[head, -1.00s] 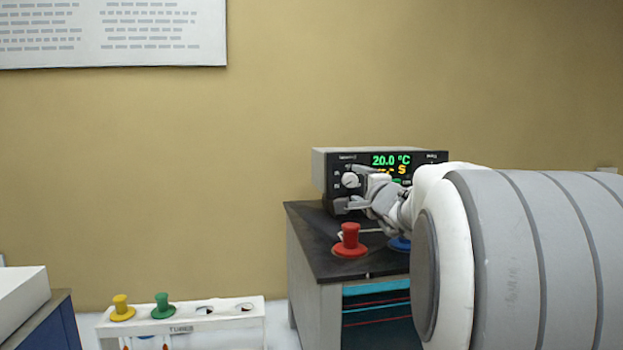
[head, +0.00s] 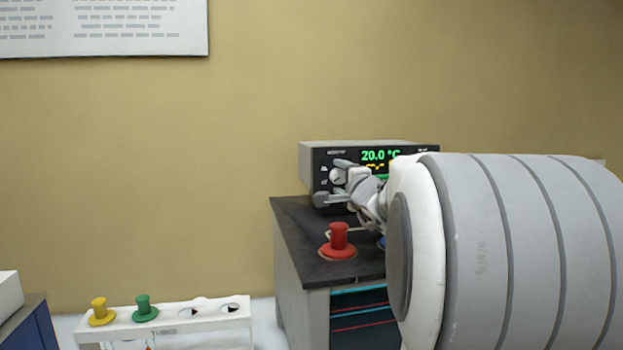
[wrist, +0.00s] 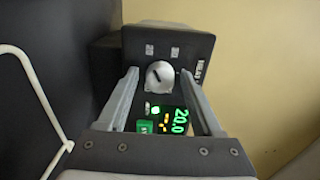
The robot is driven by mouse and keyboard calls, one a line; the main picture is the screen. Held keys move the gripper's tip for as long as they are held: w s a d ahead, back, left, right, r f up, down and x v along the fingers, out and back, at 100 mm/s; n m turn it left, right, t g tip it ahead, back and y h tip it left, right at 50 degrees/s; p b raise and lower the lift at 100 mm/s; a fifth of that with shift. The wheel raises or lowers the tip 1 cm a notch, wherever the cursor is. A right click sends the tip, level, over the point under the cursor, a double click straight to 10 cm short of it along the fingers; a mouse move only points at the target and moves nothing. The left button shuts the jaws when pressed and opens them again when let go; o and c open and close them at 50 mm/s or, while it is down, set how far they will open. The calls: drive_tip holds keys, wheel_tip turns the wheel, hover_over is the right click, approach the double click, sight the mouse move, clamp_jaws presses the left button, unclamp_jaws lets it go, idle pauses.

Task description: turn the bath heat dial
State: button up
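The bath control unit (head: 312,170) is a dark-fronted box with a green 20.0 °C display (head: 378,155). Its heat dial (wrist: 159,75) is a round silver knob with a dark pointer line, centred between my fingers in the wrist view. In the head view the dial (head: 337,176) is partly hidden by my gripper (head: 330,182). My gripper is open, its two grey fingers (wrist: 158,85) spread on either side of the dial with a gap at each side. I cannot tell how far the fingertips are from the panel.
A red stopper (head: 339,240) stands on the black bath top (head: 300,235) below the unit. A blue stopper there is mostly hidden by my arm. A white tube rack (head: 205,316) holds a yellow stopper (head: 100,311) and a green stopper (head: 145,308) at lower left.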

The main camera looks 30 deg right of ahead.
clamp_jaws()
